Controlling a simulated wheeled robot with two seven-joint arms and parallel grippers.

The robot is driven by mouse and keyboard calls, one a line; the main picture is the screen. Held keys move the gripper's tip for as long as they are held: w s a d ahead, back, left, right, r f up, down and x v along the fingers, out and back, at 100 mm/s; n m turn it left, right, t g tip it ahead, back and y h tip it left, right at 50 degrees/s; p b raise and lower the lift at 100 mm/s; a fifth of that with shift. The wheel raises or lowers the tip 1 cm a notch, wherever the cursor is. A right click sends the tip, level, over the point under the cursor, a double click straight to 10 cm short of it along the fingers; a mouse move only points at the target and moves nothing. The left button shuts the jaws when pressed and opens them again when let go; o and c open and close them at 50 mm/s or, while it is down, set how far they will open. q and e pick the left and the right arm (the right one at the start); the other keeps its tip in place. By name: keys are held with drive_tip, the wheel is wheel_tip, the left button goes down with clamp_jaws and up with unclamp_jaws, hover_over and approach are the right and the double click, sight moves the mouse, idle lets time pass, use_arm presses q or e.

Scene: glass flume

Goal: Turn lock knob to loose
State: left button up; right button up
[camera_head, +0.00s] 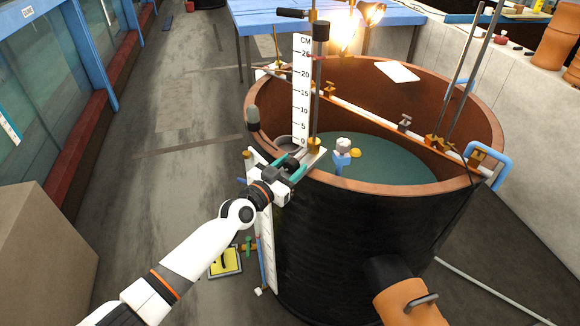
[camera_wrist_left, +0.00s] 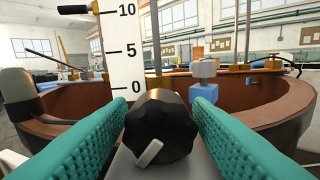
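The lock knob (camera_wrist_left: 160,128) is black and ribbed, with a pale pointer bar slanting to the lower left on its face. It sits at the foot of the white centimetre scale (camera_wrist_left: 125,45), on the tank rim. My left gripper (camera_head: 295,161) is at the rim in the head view, with the small dark knob (camera_head: 291,163) between its teal fingers. In the left wrist view the fingers (camera_wrist_left: 160,106) are open, one on each side of the knob. I cannot tell whether they touch it. My right gripper is not in view.
A round dark tank (camera_head: 350,235) with a copper-coloured rim holds green water. A white bar (camera_head: 375,115) with brass clamps crosses it. Thin rods stand by the scale and at the right. A blue table (camera_head: 265,18) stands behind. The floor (camera_head: 190,110) to the left is mostly clear.

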use_arm(q)
drive_tip(key=c, duration=0.7)
drive_tip(key=shift+n+b, duration=0.3)
drive_tip(key=shift+n, duration=0.4)
drive_tip(key=o, duration=1)
drive_tip(key=v, duration=1.2)
drive_tip(key=shift+b, duration=0.3)
